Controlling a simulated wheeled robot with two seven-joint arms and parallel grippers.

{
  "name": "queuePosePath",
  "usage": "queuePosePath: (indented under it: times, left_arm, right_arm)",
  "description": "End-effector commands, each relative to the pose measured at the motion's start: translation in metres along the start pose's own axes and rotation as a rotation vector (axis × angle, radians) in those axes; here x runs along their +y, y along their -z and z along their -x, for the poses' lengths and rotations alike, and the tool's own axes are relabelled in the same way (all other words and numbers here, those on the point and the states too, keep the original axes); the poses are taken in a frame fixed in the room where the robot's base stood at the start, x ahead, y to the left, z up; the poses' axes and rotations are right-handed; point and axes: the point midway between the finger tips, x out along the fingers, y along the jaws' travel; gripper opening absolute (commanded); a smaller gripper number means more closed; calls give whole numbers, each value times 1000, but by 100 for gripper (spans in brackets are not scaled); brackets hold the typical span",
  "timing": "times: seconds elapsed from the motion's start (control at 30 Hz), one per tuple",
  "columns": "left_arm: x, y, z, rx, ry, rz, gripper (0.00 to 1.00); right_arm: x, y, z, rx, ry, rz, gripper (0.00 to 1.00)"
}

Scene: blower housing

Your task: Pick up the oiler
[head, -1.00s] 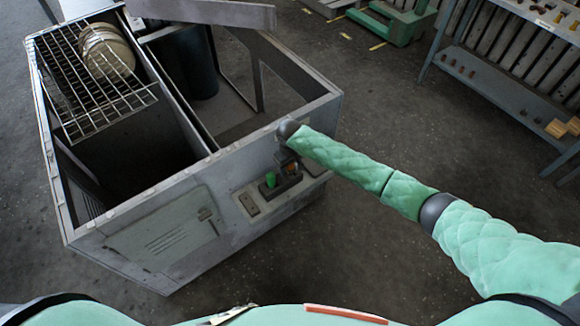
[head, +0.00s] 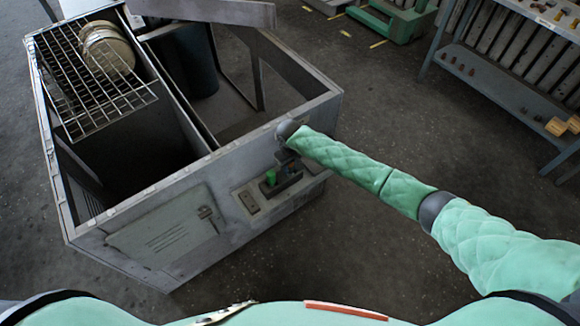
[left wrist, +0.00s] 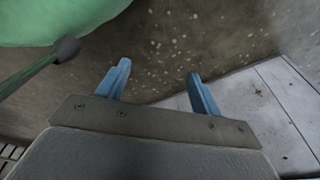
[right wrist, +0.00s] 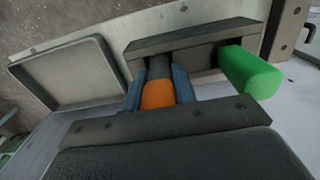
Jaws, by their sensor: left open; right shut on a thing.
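The oiler (right wrist: 158,94), an orange cylinder with a dark upper part, stands between the two blue fingers of my right gripper (right wrist: 159,82) in the right wrist view. The gripper is shut on it. The oiler is beside a dark holder (right wrist: 195,40) on the housing's outer wall; I cannot tell whether it still rests in the holder. In the head view the right gripper (head: 287,157) is at that wall and hides most of the oiler. My left gripper (left wrist: 158,72) is open and empty in the left wrist view.
The grey housing (head: 165,232) has a wire rack (head: 85,85) on top. A shelf unit (head: 505,80) stands far right. Floor between is clear.

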Motion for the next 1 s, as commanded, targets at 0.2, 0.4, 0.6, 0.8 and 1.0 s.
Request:
queuePosePath:
  times: [0.2,0.4,0.6,0.8,1.0]
  left_arm:
    - [10,18,10,-4,-10,5,66]
    - [17,38,30,-21,-20,15,66]
    - [24,56,56,-39,-31,24,66]
    - [29,68,78,-52,-39,30,66]
    - [31,72,91,-60,-44,33,66]
  right_arm:
    - [0,0,17,4,0,1,0]
    - [-14,-13,44,2,2,4,0]
    - [-44,-42,71,2,2,3,0]
    - [-68,-65,92,3,1,3,0]
    - [-81,-78,105,1,0,1,0]
